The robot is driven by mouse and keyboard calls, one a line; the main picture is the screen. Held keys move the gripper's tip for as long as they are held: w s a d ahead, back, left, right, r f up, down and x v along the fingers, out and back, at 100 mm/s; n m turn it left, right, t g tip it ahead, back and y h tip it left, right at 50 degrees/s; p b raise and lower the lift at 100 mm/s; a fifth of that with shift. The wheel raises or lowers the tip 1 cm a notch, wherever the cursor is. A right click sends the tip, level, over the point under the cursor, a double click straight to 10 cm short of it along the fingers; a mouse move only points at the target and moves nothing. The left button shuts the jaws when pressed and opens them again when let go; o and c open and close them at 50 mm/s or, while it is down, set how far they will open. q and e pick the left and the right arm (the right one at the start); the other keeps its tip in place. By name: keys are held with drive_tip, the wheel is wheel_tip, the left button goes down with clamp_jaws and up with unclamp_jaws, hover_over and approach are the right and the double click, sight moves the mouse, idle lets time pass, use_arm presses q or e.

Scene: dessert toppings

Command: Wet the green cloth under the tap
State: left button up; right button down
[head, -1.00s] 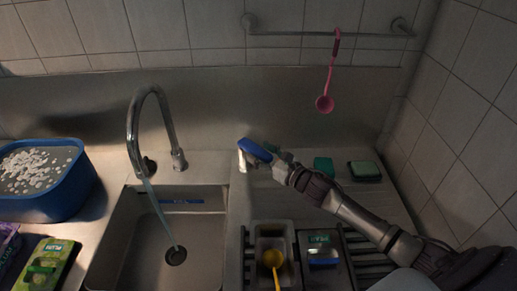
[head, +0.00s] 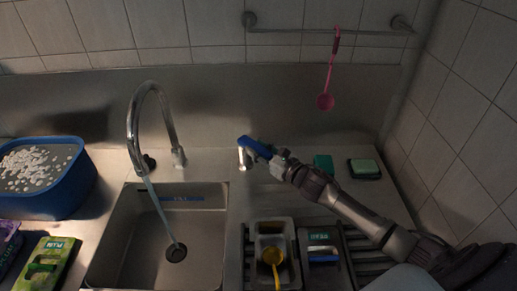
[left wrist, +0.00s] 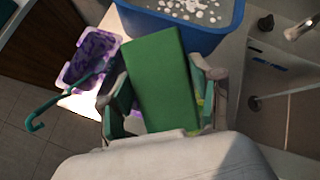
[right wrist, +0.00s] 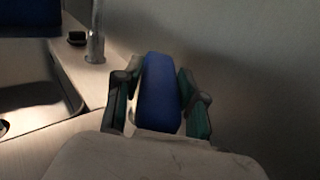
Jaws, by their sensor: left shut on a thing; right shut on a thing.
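The green cloth (left wrist: 158,78) is a flat, stiff-looking green rectangle in the left wrist view. My left gripper (left wrist: 160,100) is shut on it, with a finger on each side. Neither shows in the head view. The curved metal tap (head: 135,125) stands behind the sink (head: 108,238), and a stream of water (head: 157,205) runs from it to the drain. My right gripper (right wrist: 160,95) is shut on a blue block-like thing (right wrist: 160,90); in the head view this blue thing (head: 254,147) is right of the tap, near the back wall.
A blue tub (head: 75,190) of water with white bits stands left of the sink. Green packs (head: 50,262) lie in front of it. Right of the sink are a grey container (head: 262,228) with a yellow ladle (head: 272,258) and a rack. A pink ladle (head: 326,100) hangs from the rail.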

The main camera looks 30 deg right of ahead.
drive_tip(key=shift+s+a+f+m+h, duration=0.1)
drive_tip(key=shift+a+m+h, duration=0.25)
drive_tip(key=shift+m+h, duration=0.05)
drive_tip(key=shift+s+a+m+t+h+b, duration=0.1)
drive_tip(key=shift+a+m+t+h+b, duration=0.2)
drive_tip(key=shift+m+h, duration=0.45)
drive_tip(key=shift+a+m+t+h+b, duration=0.2)
drive_tip(key=shift+m+h+b, duration=0.15)
drive_tip(key=shift+h, duration=0.8)
drive_tip(key=c, duration=0.7)
unclamp_jaws()
drive_tip(key=shift+o, duration=0.2)
drive_tip(key=shift+d, duration=0.1)
drive_tip(key=s, duration=1.2)
drive_tip(key=shift+d, duration=0.35)
